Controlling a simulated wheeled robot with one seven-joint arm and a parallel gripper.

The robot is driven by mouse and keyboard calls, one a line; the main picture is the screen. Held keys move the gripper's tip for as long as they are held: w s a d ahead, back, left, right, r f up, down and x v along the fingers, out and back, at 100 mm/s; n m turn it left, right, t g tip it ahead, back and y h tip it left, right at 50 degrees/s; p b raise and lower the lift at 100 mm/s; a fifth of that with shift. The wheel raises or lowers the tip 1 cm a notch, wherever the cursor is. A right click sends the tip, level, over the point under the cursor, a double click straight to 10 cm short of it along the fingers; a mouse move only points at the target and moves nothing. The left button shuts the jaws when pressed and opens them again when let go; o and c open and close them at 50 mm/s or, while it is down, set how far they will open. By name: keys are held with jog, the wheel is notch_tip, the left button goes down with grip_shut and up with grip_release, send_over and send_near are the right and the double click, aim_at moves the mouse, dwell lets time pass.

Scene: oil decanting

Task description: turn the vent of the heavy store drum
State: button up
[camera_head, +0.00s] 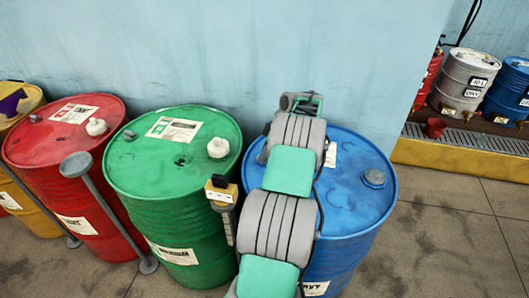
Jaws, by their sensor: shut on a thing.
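The blue drum (348,230) stands upright at centre right. Its front label is partly covered, and its visible end letters fit "HEAVY". A round blue-grey cap (374,177) sits on the right of its lid. My arm lies across the left and middle of this lid and hides much of it. No other fitting shows on the uncovered part of the lid.
A green drum (180,215), a red drum (70,150) and a yellow drum (22,195) stand to the left. Grey posts (105,205) rise before them. A pale blue wall (230,50) is close behind. Smaller drums (468,80) stand behind a yellow kerb (460,160). Floor at right is clear.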

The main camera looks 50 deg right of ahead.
jog(key=c, duration=0.4)
jog(key=shift+o, duration=0.2)
